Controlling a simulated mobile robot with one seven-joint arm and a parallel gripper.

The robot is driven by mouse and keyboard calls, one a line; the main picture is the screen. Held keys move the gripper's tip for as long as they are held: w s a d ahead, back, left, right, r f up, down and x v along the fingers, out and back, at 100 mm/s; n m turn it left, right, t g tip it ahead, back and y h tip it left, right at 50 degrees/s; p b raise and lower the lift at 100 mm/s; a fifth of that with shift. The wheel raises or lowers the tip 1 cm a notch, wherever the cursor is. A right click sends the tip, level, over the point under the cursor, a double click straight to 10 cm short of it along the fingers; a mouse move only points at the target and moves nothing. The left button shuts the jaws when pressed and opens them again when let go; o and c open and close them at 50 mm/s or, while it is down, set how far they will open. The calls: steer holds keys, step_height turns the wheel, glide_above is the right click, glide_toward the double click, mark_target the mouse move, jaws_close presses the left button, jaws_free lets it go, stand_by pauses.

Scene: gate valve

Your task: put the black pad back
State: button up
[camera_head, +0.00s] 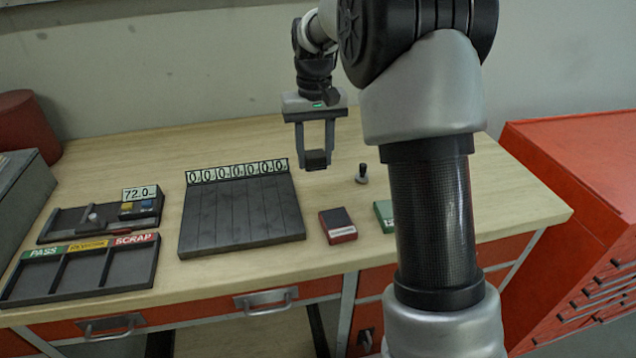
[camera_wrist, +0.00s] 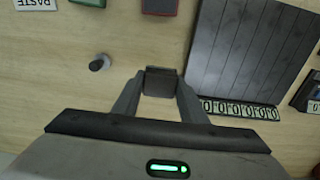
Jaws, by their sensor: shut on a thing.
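My gripper (camera_head: 316,150) is shut on a small dark block, the black pad (camera_head: 316,160), and holds it above the back middle of the bench. In the wrist view the black pad (camera_wrist: 160,82) sits between the two fingertips (camera_wrist: 160,92). A red pad with a dark top (camera_head: 338,225) lies on the bench, in front and slightly right of the gripper. A green pad (camera_head: 384,214) lies to its right, partly hidden by my arm. The red pad (camera_wrist: 160,6) and the green pad (camera_wrist: 90,2) also show at the wrist view's top edge.
A small dark-handled stamp (camera_head: 362,174) stands right of the gripper. A slatted dark board (camera_head: 240,215) with a row of zeros lies to the left. Farther left are a PASS/REWORK/SCRAP tray (camera_head: 80,288) and a gauge tray (camera_head: 70,225). Bare bench surrounds the stamp.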

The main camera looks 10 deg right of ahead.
mark_target(315, 188)
step_height(315, 188, down, 6)
steer(key=shift+f+b, duration=0.25)
steer(key=shift+b, duration=0.15)
steer(key=shift+f, duration=0.1)
steer(key=shift+f, duration=0.1)
steer(key=o, duration=1.1)
